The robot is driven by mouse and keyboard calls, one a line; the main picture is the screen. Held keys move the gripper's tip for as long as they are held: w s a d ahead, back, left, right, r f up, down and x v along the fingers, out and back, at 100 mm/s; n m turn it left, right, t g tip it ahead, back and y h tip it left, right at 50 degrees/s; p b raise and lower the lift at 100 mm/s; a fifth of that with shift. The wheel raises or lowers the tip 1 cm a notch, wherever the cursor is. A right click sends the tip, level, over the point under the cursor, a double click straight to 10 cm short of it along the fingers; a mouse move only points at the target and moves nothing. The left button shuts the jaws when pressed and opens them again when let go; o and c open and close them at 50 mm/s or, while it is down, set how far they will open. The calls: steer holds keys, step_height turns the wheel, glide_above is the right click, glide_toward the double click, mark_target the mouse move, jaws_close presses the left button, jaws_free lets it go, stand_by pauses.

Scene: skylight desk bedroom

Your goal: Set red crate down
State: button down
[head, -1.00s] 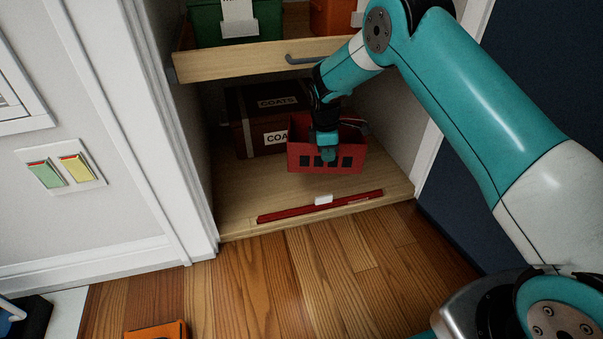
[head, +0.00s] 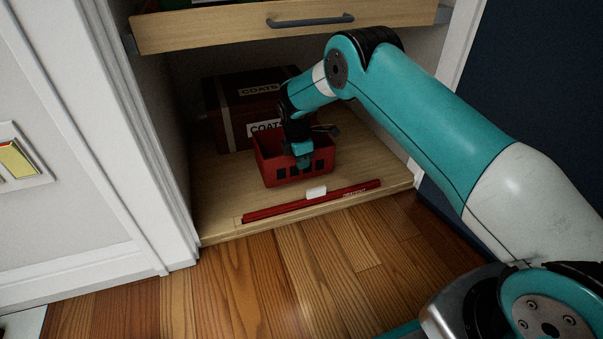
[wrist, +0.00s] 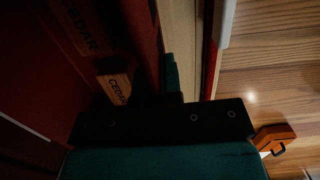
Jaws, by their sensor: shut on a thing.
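The red crate (head: 268,171) is over the wooden cupboard floor, in front of a dark box, and looks upright. It is low, but I cannot tell whether its base touches the boards. My gripper (head: 303,160) reaches down from above and is shut on the crate's front wall. In the wrist view, the crate's dark red inside (wrist: 60,75) fills the left, with a wooden block marked CEDAR (wrist: 117,88) in it. The fingertips are mostly hidden there by shadow.
A dark box labelled COATS (head: 232,104) stands behind the crate. A drawer (head: 215,30) hangs above. An orange object (wrist: 272,138) is on the wood floor. Cupboard floor left of the crate is clear.

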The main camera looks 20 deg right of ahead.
step_height(320, 180, down, 3)
steer(key=shift+r+b, duration=0.1)
steer(key=shift+b, duration=0.7)
steer(key=shift+r, duration=0.15)
steer(key=c, duration=1.3)
jaws_free()
steer(key=r+p, duration=0.4)
steer(key=r, duration=0.1)
steer(key=a+r+p, duration=0.1)
steer(key=r+p, duration=0.1)
steer(key=shift+r, duration=0.2)
